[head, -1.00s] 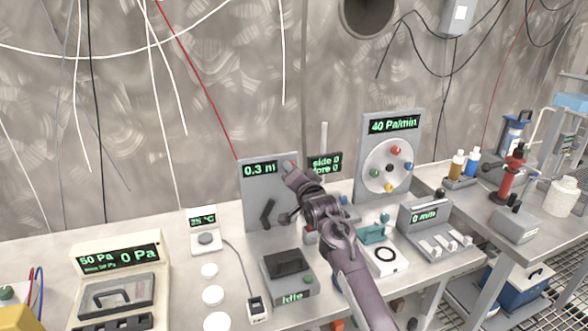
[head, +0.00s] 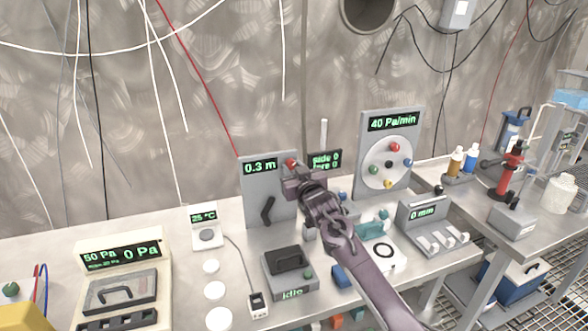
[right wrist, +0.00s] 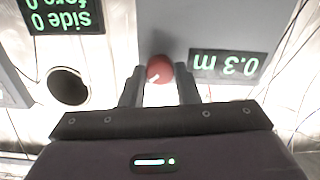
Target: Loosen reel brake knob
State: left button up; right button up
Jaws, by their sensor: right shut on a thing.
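A red knob (head: 291,162) sits on an upright grey panel (head: 254,196) at the right of its "0.3 m" display. My right gripper (head: 294,173) reaches the knob from the front, and its fingers partly cover it. In the right wrist view the red knob (right wrist: 160,69) lies between the two fingers of my right gripper (right wrist: 161,78), which is shut on it. A pale line on the knob slants toward the lower left there. A dark lever (head: 267,211) is on the same panel. My left gripper is not in view.
A "side / fore" display (head: 325,161) stands just right of the panel. A "40 Pa/min" board (head: 368,128) with coloured knobs is further right. A grey "idle" box (head: 290,281) sits on the bench in front. Cables hang along the wall.

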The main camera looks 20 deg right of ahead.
jog(key=n, duration=0.4)
jog(key=shift+f+n, duration=0.1)
jog(key=shift+n, duration=2.8)
jog(key=o, duration=1)
jog(key=shift+c, duration=0.2)
jog(key=s+b, duration=0.1)
jog(key=s, duration=0.6)
jog(key=shift+s+d, duration=0.2)
jog(key=shift+s, duration=0.2)
